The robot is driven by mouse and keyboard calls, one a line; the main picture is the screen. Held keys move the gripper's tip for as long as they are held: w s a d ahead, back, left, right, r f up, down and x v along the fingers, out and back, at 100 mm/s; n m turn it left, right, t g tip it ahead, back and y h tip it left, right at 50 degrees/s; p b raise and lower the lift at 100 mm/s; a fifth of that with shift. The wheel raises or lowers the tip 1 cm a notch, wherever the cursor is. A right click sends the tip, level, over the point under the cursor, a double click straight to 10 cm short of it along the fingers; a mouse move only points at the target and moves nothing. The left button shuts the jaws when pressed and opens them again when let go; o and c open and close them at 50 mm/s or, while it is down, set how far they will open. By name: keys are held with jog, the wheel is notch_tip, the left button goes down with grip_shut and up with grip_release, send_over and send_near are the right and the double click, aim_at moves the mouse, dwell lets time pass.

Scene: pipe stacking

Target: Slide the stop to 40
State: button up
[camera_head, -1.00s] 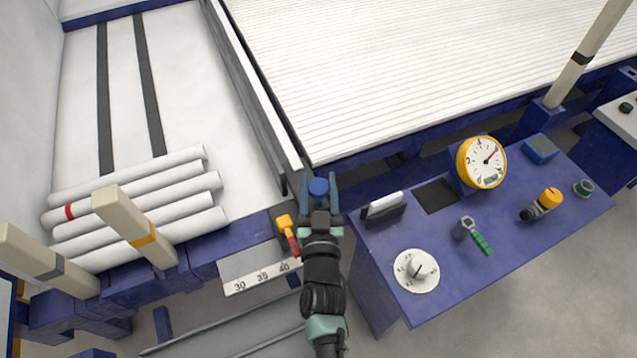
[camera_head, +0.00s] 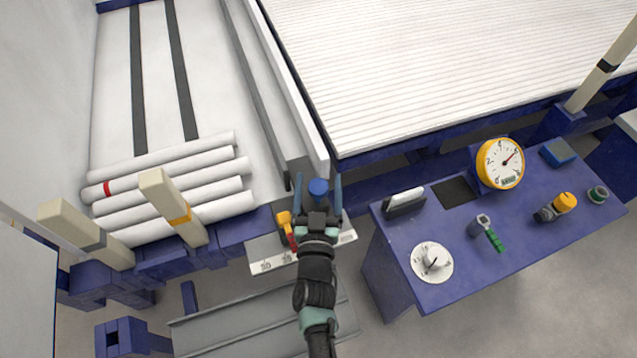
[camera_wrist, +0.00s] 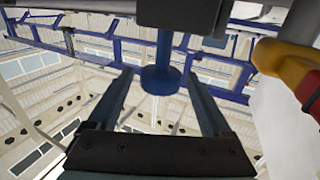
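The stop is a long pale rail (camera_head: 286,95) between the pipe bed and the ribbed table. A blue round knob (camera_head: 318,188) is at its near end, and a yellow handle with a red end (camera_head: 286,222) is just to the left. My gripper (camera_head: 318,183) is open, with one finger on each side of the knob; contact is unclear. The wrist view shows the knob (camera_wrist: 160,80) between the spread fingers, with the yellow-red handle (camera_wrist: 290,65) at right. The white scale (camera_head: 258,267) shows 30 and 35 left of my arm. My arm hides the 40 mark.
White pipes (camera_head: 165,195) lie at left behind cream posts. A blue console (camera_head: 465,275) at right carries a dial (camera_head: 432,262), a yellow gauge (camera_head: 500,163) and hand tools. The ribbed white table (camera_head: 410,75) lies behind.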

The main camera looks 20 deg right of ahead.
jog(key=shift+s, duration=0.1)
jog(key=p+v, duration=0.3)
jog(key=v, duration=0.9)
jog(key=shift+s, duration=0.4)
jog(key=shift+a, duration=0.1)
